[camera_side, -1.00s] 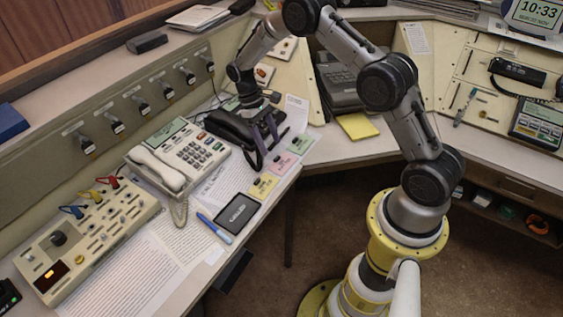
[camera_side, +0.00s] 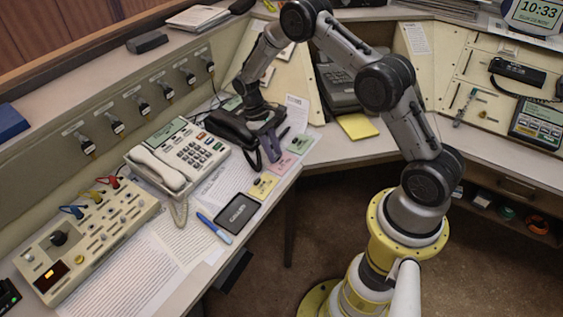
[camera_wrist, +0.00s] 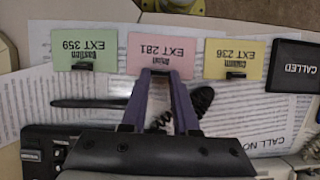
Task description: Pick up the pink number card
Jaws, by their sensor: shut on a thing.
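The pink number card (camera_wrist: 162,48), marked EXT 281, lies between the green card (camera_wrist: 86,54) and the yellow card (camera_wrist: 234,58) in the wrist view. In the side view the pink card (camera_side: 287,161) is near the desk's front edge, partly behind my fingers. My gripper (camera_wrist: 160,76) has its purple fingers shut on the dark tab at the near edge of the pink card. In the side view my gripper (camera_side: 274,158) points down at the card. I cannot tell whether the card is clear of the desk.
A black handset (camera_side: 231,128) is close beside my gripper, with its coiled cord (camera_wrist: 201,101) near the fingers. A dark pen (camera_wrist: 97,103) lies on the papers. The black CALLED tray (camera_side: 237,211) and white phone (camera_side: 178,158) stand further left and nearer in the side view.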

